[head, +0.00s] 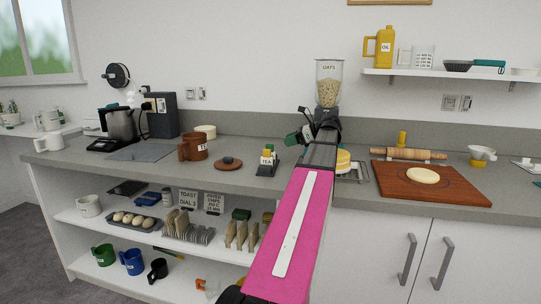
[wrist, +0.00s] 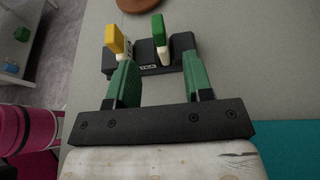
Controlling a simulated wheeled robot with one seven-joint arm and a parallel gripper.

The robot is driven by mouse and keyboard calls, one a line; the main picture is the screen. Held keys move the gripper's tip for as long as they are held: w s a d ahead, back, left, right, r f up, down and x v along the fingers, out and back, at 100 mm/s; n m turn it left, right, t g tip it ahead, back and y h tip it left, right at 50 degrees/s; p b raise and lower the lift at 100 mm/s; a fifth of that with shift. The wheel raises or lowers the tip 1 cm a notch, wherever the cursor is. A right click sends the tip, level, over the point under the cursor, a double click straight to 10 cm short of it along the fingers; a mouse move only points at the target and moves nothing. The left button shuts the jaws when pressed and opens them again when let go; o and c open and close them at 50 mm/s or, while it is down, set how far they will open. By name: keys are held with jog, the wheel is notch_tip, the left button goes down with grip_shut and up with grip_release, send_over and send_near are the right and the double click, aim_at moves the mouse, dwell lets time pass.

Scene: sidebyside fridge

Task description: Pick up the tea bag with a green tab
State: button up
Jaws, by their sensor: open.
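The tea bag with a green tab (wrist: 158,29) stands upright in a black tea holder (wrist: 150,70), its pale bag partly showing below the tab. A tea bag with a yellow tab (wrist: 116,36) stands to its left in the same holder. In the head view the holder (head: 266,169), labelled TEA, sits on the counter. My gripper (wrist: 157,62) is open and empty. In the wrist view its green fingers point toward the holder, with the green tab beyond and between the fingertips, not gripped. In the head view my gripper (head: 298,137) is up and right of the holder, partly hidden by my arm.
A brown lid (head: 228,163) and a brown mug (head: 193,147) are left of the holder. An oats dispenser (head: 328,85) stands behind my arm. A wooden board (head: 400,185) with dough lies to the right. Open shelves are below the counter.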

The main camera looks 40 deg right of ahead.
aim_at(271, 148)
jog(key=x, duration=0.9)
jog(key=shift+s+a+f, duration=0.1)
jog(key=shift+s+f, duration=0.05)
jog(key=shift+f, duration=0.1)
grip_shut()
